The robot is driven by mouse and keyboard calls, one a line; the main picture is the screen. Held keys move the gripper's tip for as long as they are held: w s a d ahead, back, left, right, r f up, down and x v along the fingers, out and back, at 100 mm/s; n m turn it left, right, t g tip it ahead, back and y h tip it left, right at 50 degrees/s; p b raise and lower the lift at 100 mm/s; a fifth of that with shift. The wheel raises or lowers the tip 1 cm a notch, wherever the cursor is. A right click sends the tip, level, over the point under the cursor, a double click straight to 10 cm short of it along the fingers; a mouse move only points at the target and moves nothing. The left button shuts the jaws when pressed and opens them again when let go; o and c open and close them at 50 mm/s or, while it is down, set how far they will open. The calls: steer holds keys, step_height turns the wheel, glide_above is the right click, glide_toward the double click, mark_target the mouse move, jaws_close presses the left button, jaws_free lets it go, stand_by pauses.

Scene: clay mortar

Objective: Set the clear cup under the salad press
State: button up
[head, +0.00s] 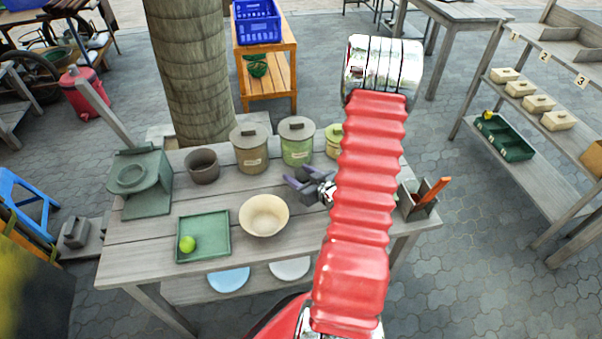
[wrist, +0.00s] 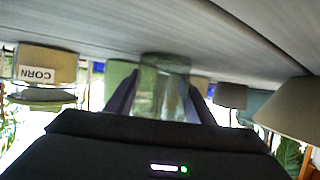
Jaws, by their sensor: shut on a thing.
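The salad press (head: 140,183) is a grey-green block at the left end of the table in the head view, with a round opening and a long lever raised to the upper left. My gripper (head: 293,188) is low over the table, right of the middle. In the wrist view my gripper (wrist: 163,82) has its two dark fingers on either side of the see-through clear cup (wrist: 163,100), shut on it. The wrist view looks upside down, with the table top above. In the head view I cannot make out the cup clearly.
A cream bowl (head: 264,216) and a green tray (head: 203,238) with a lime (head: 187,244) lie between my gripper and the press. A dark pot (head: 202,167) and lidded canisters (head: 250,150) stand behind. A grey caddy (head: 417,205) is at the right end.

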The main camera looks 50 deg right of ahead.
steer(key=o, duration=1.1)
steer(key=v, duration=1.1)
steer(key=shift+s+r, duration=0.1)
steer(key=shift+r, duration=0.15)
steer(key=shift+s, duration=0.3)
